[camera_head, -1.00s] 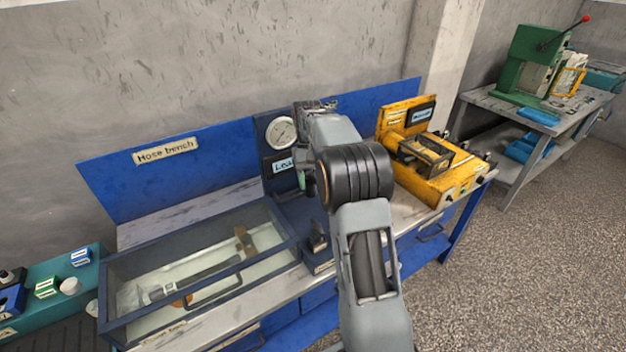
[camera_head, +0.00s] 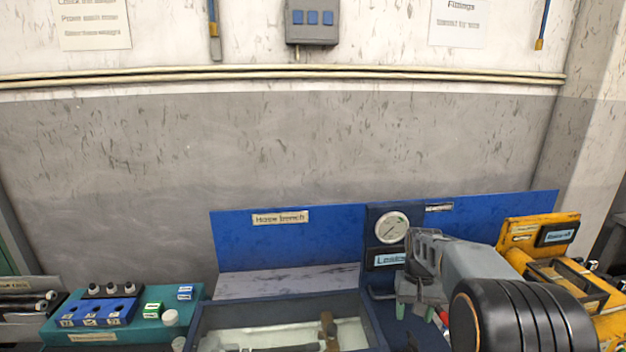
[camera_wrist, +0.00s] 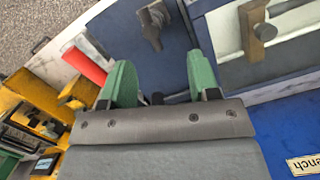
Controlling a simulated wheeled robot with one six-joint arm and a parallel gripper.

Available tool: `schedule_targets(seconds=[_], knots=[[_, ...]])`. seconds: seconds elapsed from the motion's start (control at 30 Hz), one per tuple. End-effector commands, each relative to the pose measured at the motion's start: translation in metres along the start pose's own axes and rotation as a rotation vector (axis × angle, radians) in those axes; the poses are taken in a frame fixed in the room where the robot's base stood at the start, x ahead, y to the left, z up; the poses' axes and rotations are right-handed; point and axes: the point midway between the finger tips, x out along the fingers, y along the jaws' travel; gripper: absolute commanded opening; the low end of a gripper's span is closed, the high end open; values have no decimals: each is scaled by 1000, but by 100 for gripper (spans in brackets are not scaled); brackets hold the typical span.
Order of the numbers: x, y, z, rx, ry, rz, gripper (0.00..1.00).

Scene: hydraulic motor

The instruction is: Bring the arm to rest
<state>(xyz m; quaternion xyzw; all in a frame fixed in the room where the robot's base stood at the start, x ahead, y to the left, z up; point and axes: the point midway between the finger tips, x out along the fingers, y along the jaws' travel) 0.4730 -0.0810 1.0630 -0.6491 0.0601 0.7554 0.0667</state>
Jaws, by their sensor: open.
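My gripper (camera_head: 418,312) hangs at the lower right of the head view, in front of the pressure gauge panel of the hose bench. Its green fingers point down and only partly show there. In the wrist view my gripper (camera_wrist: 160,78) has its two green fingers spread apart with nothing between them. Beyond them lies a blue surface with a grey metal clamp-like part (camera_wrist: 151,24). A red handle (camera_wrist: 85,66) shows beside the left finger; I cannot tell whether it touches. My dark ribbed arm joint fills the head view's lower right corner.
The gauge (camera_head: 391,227) stands on the blue bench back (camera_head: 300,245). A glass-walled tray (camera_head: 201,325) is at the bottom middle. A yellow unit (camera_head: 545,232) stands close right of my arm. A teal rack (camera_head: 65,330) is at left.

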Motion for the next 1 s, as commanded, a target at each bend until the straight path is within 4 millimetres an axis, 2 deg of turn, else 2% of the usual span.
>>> schedule_targets(seconds=[0.03,0.3,0.5,0.67,0.8,1.0], knots=[[-5,-7,21,-14,53,2,56],[-10,-31,118,-90,307,-1,56],[-8,-40,167,-139,424,-10,56],[-17,-44,184,-164,489,-17,56],[-27,-47,188,-174,530,-22,56],[-29,-49,188,-181,536,-23,56]])
